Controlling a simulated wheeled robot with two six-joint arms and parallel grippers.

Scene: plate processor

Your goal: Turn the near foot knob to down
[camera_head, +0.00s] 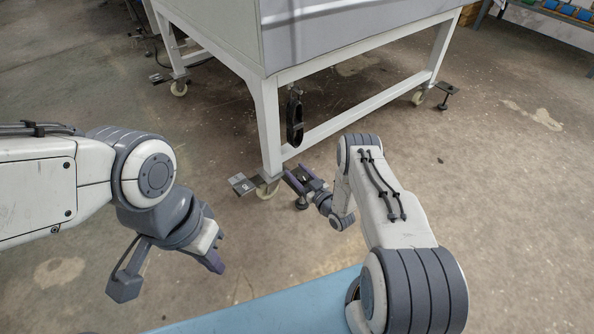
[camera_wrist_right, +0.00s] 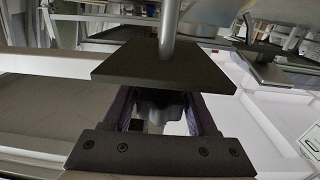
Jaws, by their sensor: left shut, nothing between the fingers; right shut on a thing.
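The near foot of the white machine stands at its near corner leg, beside a caster (camera_head: 267,190). My right gripper (camera_head: 298,180) is low at this foot, just right of the caster. In the right wrist view, a dark lobed knob (camera_wrist_right: 160,104) sits between the purple fingers of my right gripper (camera_wrist_right: 160,110), which are shut on it. The foot's dark square pad (camera_wrist_right: 165,66) and metal rod (camera_wrist_right: 168,25) show beyond the knob. The knob is not clear in the head view. My left gripper (camera_head: 213,263) is shut and empty, away from the machine.
A dark bracket plate (camera_head: 242,184) sticks out left of the caster. Another foot (camera_head: 445,95) stands at the right leg and a caster (camera_head: 178,88) at the left leg. A black strap-like part (camera_head: 295,120) hangs on the frame. The concrete floor (camera_head: 510,220) at right is clear.

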